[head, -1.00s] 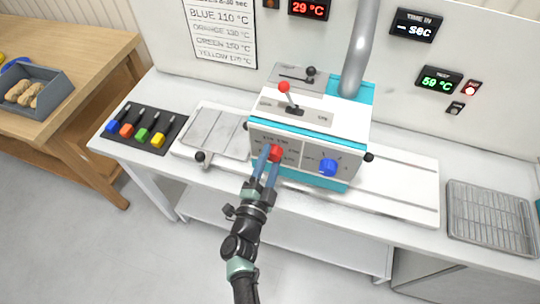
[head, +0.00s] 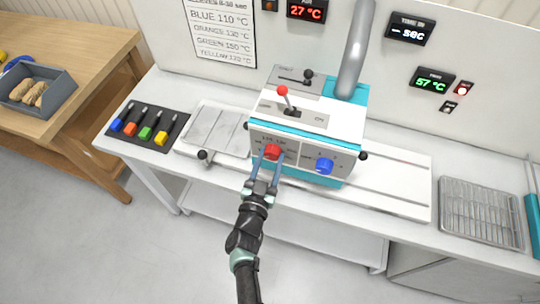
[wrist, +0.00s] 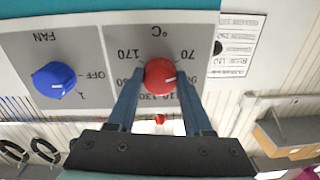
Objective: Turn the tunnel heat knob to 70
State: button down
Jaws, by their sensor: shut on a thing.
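The red tunnel heat knob (head: 272,152) is on the left of the white and teal machine's front (head: 310,130). My gripper (head: 269,155) is shut on it, one finger on each side. In the wrist view the panel appears upside down, and the fingers flank the red knob (wrist: 160,76). Its white pointer line points right, at about the partly hidden 90 mark, just below the 70 mark (wrist: 187,55). The 170 mark (wrist: 128,55) is on the other side.
A blue FAN knob (head: 325,166) is to the right on the same panel; its OFF mark shows in the wrist view. A red-tipped lever (head: 283,91) stands on top. Coloured tools (head: 143,128) lie at left, and a wire rack (head: 480,212) at right.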

jog(key=shift+n+p, duration=0.4)
jog(key=shift+n, duration=1.3)
jog(key=shift+c, duration=1.5)
grip_release()
jog(key=v, duration=1.3)
jog(key=shift+r+p, duration=0.15)
jog(key=shift+p, duration=0.3)
